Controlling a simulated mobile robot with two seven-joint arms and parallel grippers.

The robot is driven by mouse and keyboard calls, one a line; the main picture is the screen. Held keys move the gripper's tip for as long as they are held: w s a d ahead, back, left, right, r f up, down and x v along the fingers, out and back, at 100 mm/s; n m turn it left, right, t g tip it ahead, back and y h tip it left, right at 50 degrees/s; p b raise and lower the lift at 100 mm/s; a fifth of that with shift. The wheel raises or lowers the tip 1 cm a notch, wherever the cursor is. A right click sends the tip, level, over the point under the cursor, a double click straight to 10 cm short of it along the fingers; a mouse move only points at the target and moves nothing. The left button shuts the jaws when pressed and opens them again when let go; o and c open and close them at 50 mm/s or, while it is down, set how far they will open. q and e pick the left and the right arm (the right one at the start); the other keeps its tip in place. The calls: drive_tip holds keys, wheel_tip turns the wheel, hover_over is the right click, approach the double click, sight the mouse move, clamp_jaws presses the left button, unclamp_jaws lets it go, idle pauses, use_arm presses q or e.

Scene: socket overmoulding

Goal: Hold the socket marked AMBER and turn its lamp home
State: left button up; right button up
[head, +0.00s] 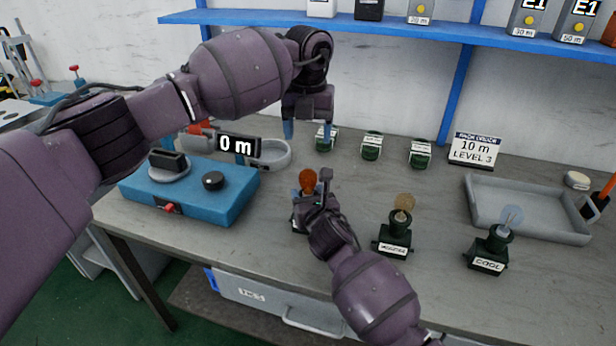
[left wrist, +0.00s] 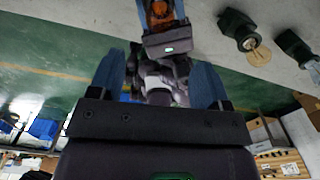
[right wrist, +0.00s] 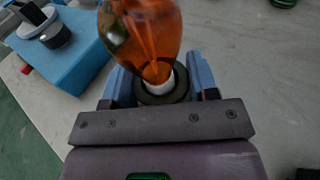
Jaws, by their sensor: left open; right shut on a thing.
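My right gripper (right wrist: 160,88) is shut on a dark socket (right wrist: 180,97), its blue fingers on either side of the round rim. An amber glass lamp (right wrist: 143,35) stands in that socket, its pale collar showing at the mouth; how deep it sits I cannot tell. In the head view the amber lamp (head: 307,180) shows just above my right gripper (head: 303,199), which hides most of the socket and any label. My left gripper (head: 307,132) is open and empty, above and behind the lamp. The left wrist view shows the lamp (left wrist: 160,12) beyond its spread fingers (left wrist: 160,78).
Two labelled dark sockets stand to the right: one with a clear lamp (head: 404,202), one marked COOL (head: 488,265) with a bluish lamp (head: 511,216). A blue device (head: 235,205) stands left. Small green items (head: 372,147) line the back. A grey tray (head: 545,232) lies right.

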sight(308, 170)
use_arm(q)
drive_tip(key=shift+n, duration=0.5)
drive_tip(key=shift+f, duration=0.15)
wheel_tip(308, 170, down, 12)
drive_tip(key=shift+r, duration=0.1)
drive_tip(key=shift+c, duration=0.5)
drive_tip(key=c, duration=0.8)
drive_tip(key=shift+m, duration=0.7)
drive_tip(key=shift+c, duration=0.2)
drive_tip(key=o, duration=0.9)
drive_tip(key=shift+o, duration=0.2)
